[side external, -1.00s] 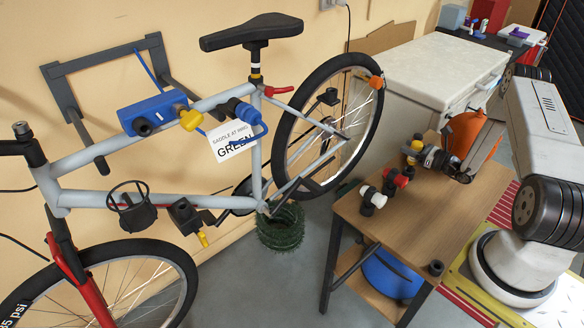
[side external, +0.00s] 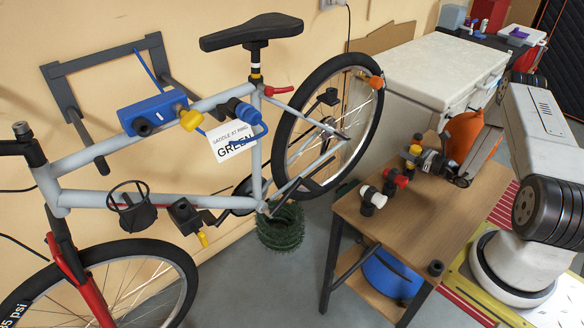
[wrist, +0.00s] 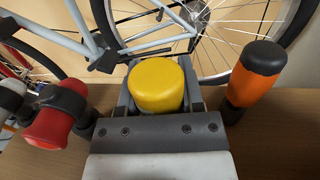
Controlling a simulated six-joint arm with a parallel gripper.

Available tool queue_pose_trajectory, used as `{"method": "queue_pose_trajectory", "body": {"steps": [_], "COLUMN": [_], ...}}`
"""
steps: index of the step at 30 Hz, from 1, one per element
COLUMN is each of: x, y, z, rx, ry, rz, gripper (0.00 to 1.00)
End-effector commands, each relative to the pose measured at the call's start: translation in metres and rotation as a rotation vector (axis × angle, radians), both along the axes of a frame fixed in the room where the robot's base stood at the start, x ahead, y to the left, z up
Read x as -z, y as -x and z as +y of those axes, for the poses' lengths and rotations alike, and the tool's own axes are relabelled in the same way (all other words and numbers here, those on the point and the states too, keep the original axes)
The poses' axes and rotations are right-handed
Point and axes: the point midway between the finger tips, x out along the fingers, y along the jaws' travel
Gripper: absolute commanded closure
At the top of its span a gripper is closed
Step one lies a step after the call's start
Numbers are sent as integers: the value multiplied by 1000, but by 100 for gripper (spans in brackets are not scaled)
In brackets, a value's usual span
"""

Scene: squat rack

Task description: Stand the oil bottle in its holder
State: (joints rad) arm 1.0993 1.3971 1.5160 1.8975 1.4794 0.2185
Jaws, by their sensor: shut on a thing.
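My gripper (side external: 423,160) is over the wooden table, shut on a yellow-topped thing with a dark band, which I take for the oil bottle (side external: 414,150). In the wrist view its rounded yellow top (wrist: 156,86) sits between the fingers, which hide most of its lower part. In the side view it looks tilted; I cannot tell whether it touches the table. A black ring with a dark cup under it, which looks like the holder (side external: 130,212), is on the bike's lower frame tube at the left. The ring looks empty.
A white-and-black piece (side external: 372,198) and a red-and-black piece (side external: 396,180) stand on the table (side external: 400,225) beside my gripper. An orange, black-capped thing (wrist: 255,75) is close on its other side. The bike (side external: 225,100) hangs on a wall rack. The table's front is mostly clear.

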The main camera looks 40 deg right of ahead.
Motion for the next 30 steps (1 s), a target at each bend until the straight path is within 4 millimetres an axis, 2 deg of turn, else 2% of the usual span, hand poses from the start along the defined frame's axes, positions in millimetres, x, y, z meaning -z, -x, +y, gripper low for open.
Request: {"method": "queue_pose_trajectory", "body": {"steps": [11, 12, 14, 15, 16, 30], "x": [7, 7, 7, 7, 7, 3], "y": [0, 0, 0, 0, 0, 0], "z": [0, 0, 0, 0, 0, 0], "rx": [0, 0, 0, 0, 0, 0], "ry": [-1, 0, 0, 0, 0, 0], "rz": [0, 0, 0, 0, 0, 0], "gripper": [100, 46, 27, 14, 11, 11]}}
